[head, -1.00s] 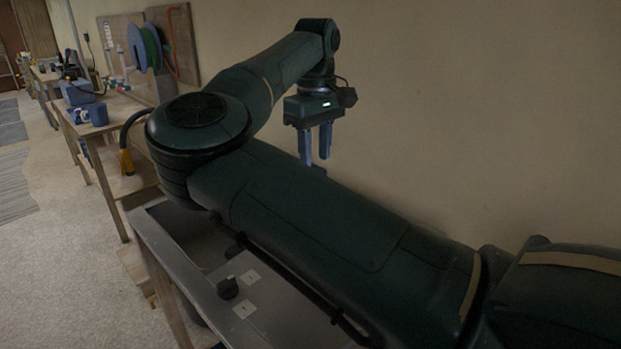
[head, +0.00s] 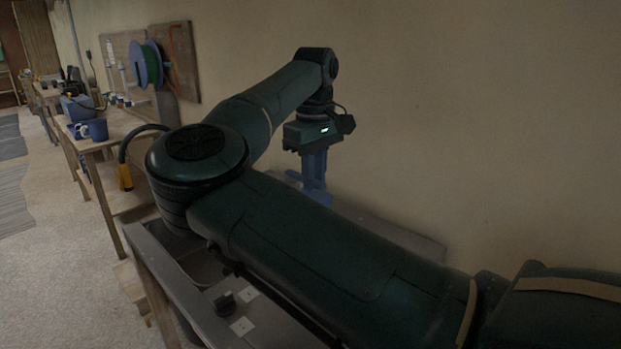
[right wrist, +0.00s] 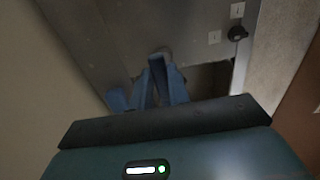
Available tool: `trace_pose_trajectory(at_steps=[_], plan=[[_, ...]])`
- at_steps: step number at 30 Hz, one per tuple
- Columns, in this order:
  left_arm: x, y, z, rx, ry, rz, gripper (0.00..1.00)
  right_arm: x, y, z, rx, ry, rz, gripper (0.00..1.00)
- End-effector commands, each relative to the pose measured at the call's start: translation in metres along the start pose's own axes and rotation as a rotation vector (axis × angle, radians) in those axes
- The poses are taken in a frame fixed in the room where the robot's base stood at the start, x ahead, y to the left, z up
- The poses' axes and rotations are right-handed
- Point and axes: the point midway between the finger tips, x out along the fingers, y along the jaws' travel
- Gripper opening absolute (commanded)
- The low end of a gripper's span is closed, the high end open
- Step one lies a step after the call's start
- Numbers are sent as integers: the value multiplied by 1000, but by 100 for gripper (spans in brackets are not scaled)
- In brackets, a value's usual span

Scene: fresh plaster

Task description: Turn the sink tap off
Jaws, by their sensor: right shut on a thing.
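My right gripper (head: 316,190) points down behind my arm in the head view, low over the back of the sink counter. Its blue fingers are closed together on a small part of the sink tap, mostly hidden. In the right wrist view my right gripper (right wrist: 160,60) has its fingertips meeting at a small greyish piece (right wrist: 165,51), near the dark sink basin (right wrist: 210,76). I cannot make out the tap's full shape or its lever position. Whether water runs is not visible. My left gripper is not in view.
The metal counter (head: 170,262) has a black knob (head: 224,304) and white plates (head: 243,326) near its front edge. A plain wall (head: 480,130) stands close behind. The floor (head: 60,240) is clear.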

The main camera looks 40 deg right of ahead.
Motion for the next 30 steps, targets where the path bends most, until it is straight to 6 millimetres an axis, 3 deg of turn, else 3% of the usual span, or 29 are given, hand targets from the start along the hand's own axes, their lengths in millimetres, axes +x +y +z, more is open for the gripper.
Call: trace_pose_trajectory(at_steps=[5, 12, 16, 20, 26, 27, 30], plan=[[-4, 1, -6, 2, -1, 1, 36, -2, -8, -3, 115, -2, 1, 1], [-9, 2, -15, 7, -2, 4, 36, -3, -28, -11, 456, 3, 3, 1], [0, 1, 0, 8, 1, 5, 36, 6, -36, -15, 614, 7, 4, 1], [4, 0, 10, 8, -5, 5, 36, 1, -40, -16, 689, 9, 3, 1], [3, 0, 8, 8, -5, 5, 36, -1, -41, -16, 698, 6, 1, 1], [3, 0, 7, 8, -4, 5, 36, -1, -41, -16, 698, 5, 1, 19], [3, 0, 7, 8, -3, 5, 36, -1, -41, -16, 698, 4, 1, 27]])
